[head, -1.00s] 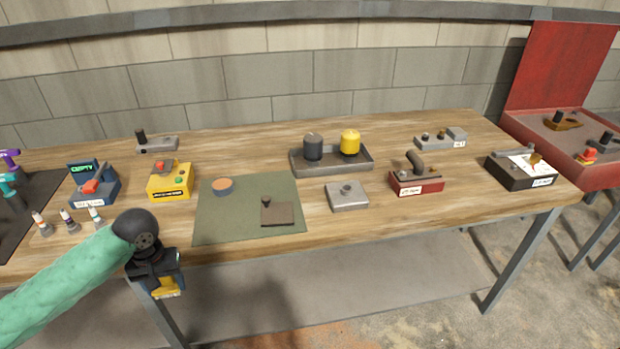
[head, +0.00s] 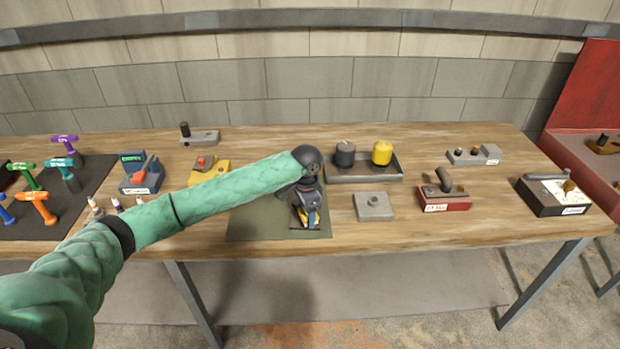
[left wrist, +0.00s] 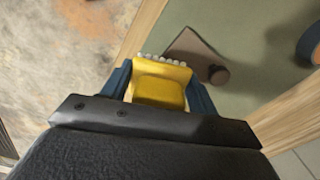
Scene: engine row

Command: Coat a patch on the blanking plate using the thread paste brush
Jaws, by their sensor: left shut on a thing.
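The thread paste brush is a yellow block with a row of pale bristles (left wrist: 160,85) in the left wrist view. My left gripper (head: 308,208) is shut on it, with a blue finger on each side. The blanking plate appears to be the flat brown plate with a small dark knob (left wrist: 192,48), lying on the green mat (head: 258,222). In the left wrist view the bristles show just beside the plate's near corner; whether they touch cannot be told. In the head view my gripper hides most of the plate. My right gripper is not in view.
A dark tray (head: 350,177) with a black and a yellow canister stands behind the gripper. A grey block (head: 373,206) and a red-based fixture (head: 444,198) stand to the right. A yellow box (head: 208,172) is partly behind my arm. Coloured tools lie on a dark mat (head: 82,195) at left.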

